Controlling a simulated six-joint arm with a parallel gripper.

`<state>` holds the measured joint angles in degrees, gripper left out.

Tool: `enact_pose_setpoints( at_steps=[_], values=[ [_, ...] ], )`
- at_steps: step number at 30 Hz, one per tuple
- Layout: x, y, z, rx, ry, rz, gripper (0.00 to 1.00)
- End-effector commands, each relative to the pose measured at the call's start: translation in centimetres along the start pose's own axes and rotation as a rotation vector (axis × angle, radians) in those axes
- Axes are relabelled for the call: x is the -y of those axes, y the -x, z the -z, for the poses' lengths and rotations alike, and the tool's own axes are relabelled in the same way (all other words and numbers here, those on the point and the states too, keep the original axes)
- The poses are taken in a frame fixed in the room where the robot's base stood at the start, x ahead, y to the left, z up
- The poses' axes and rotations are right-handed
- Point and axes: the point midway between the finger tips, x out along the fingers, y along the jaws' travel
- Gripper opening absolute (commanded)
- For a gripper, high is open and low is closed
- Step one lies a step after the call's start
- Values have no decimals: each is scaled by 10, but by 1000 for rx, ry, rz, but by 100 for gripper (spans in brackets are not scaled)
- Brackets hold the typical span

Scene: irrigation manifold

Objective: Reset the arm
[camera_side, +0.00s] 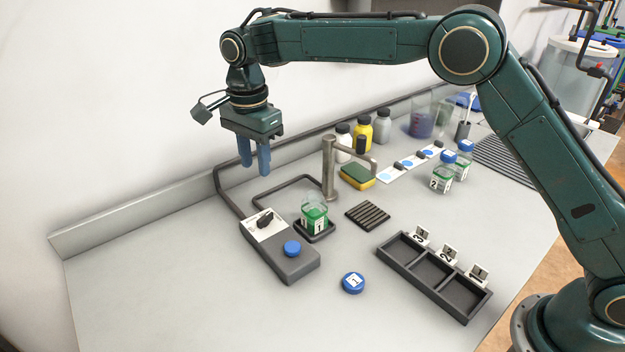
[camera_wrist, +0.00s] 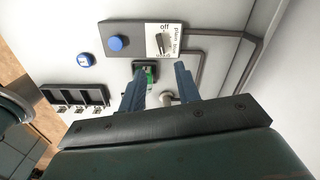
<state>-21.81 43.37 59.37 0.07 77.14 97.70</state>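My gripper (camera_side: 257,170) hangs pointing down, high above the bench and behind the control box, clear of everything. In the wrist view its two blue fingers (camera_wrist: 160,68) stand apart with nothing held between them. An open jar marked 1 (camera_side: 314,215), with green contents, stands on a small dark base beside the metal spout (camera_side: 329,165). In the wrist view the jar (camera_wrist: 151,74) is partly hidden by a finger. Its blue lid marked 1 (camera_side: 353,283) lies on the bench. The control box (camera_side: 290,266) has a blue button (camera_side: 292,248) and a dark switch (camera_side: 265,219).
An empty three-compartment tray (camera_side: 407,247) with number tags sits at front right. Two blue-lidded jars (camera_side: 441,177), several bottles (camera_side: 363,133), a sponge (camera_side: 357,176) and a strip with blue discs (camera_side: 408,165) stand farther back. A slatted mat (camera_side: 367,214) lies mid-bench. The front left is clear.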

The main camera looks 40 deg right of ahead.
Motion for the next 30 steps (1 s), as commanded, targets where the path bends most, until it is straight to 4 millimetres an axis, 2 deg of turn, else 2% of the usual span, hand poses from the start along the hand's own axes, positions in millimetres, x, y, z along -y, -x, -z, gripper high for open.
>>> enact_pose_setpoints(
  at_steps=[11,17,23,30],
  values=[
    [-2,3,2,1,8,4,33],
    [-13,22,13,2,61,25,33],
    [-40,55,34,0,173,68,33],
    [-84,92,61,-17,335,128,33]
  ],
)
